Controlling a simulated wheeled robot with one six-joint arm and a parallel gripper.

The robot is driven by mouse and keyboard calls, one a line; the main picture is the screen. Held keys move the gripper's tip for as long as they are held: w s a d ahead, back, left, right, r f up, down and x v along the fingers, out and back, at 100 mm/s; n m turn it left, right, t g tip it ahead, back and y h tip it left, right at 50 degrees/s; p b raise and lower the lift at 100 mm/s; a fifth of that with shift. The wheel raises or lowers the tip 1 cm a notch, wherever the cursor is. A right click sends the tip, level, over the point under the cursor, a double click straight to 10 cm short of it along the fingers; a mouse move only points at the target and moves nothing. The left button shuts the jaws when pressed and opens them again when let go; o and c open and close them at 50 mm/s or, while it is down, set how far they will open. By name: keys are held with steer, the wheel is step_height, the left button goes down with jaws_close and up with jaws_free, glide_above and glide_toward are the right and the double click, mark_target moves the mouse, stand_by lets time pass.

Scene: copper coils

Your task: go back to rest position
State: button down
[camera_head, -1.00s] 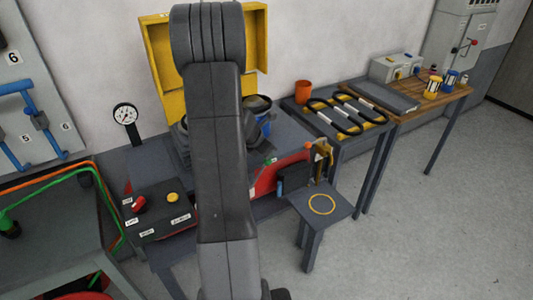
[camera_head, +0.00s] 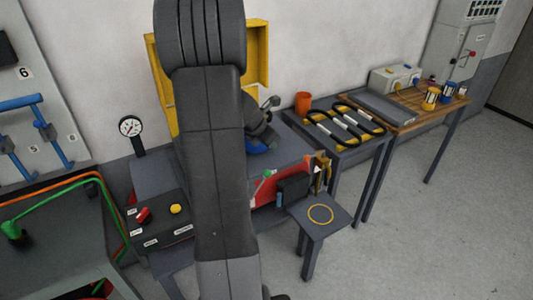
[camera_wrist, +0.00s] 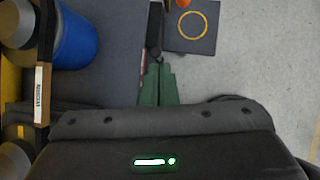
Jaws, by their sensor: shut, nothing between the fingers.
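My gripper (camera_wrist: 158,72) shows in the wrist view as two dark green fingers pressed together, with nothing between them. They point over the bench edge and toward the small grey stand (camera_wrist: 176,42) with a yellow ring (camera_wrist: 193,25). In the head view my arm rises through the middle and hides much of the bench; my wrist shows only in part to its right, above a blue container. The fingers cannot be made out there. The small stand (camera_head: 336,228) is to the lower right, clear of my arm.
The blue container (camera_wrist: 75,35) is left of my fingers. A control box (camera_head: 165,228), dial gauge (camera_head: 130,127) and yellow case (camera_head: 257,50) surround my arm. An orange cup (camera_head: 302,103) and a black rack (camera_head: 345,128) stand right. Floor at right is free.

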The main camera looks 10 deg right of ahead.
steer(key=shift+d+r, duration=0.3)
steer(key=shift+r, duration=0.65)
steer(key=b, duration=0.2)
glide_above(267, 172)
steer(key=s+a, duration=0.1)
steer(key=s, duration=0.1)
step_height(267, 172, down, 9)
steer(key=shift+w+a+b+x, duration=0.15)
steer(key=shift+b+x, duration=0.2)
steer(key=shift+x, duration=0.4)
steer(key=shift+w+a+b+x, duration=0.15)
steer(key=shift+b+x, duration=0.15)
steer(key=shift+x, duration=0.45)
steer(key=shift+a+b+x, duration=0.15)
steer(key=shift+b+x, duration=0.2)
steer(key=shift+x, duration=0.4)
steer(key=shift+f, duration=0.1)
